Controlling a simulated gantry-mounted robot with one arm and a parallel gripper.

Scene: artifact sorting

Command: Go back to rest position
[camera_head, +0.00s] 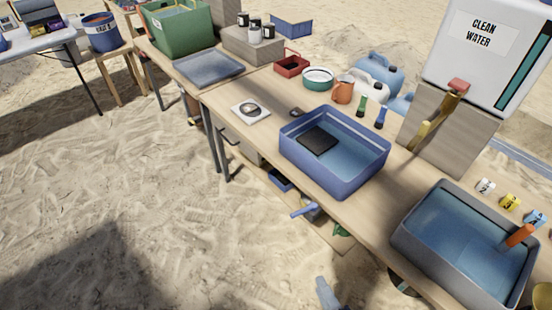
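My gripper is not in view, and I cannot see what it holds, if anything. A dark shadow lies on the sand at the lower left. The wooden work table (265,128) runs from the upper left to the lower right. On it stands a blue basin (287,150) of water with a dark flat block (317,140) inside. A grey basin (405,238) of water stands at the lower right, with an orange-handled tool (520,235) leaning in it.
A clean water tank (480,45) with a brass tap (437,115) stands behind the basins. Jerrycans (378,75), a red tray (291,65) and an orange mug (343,91) line the far edge. A green crate (180,40) stands upper left. Open sand lies in front.

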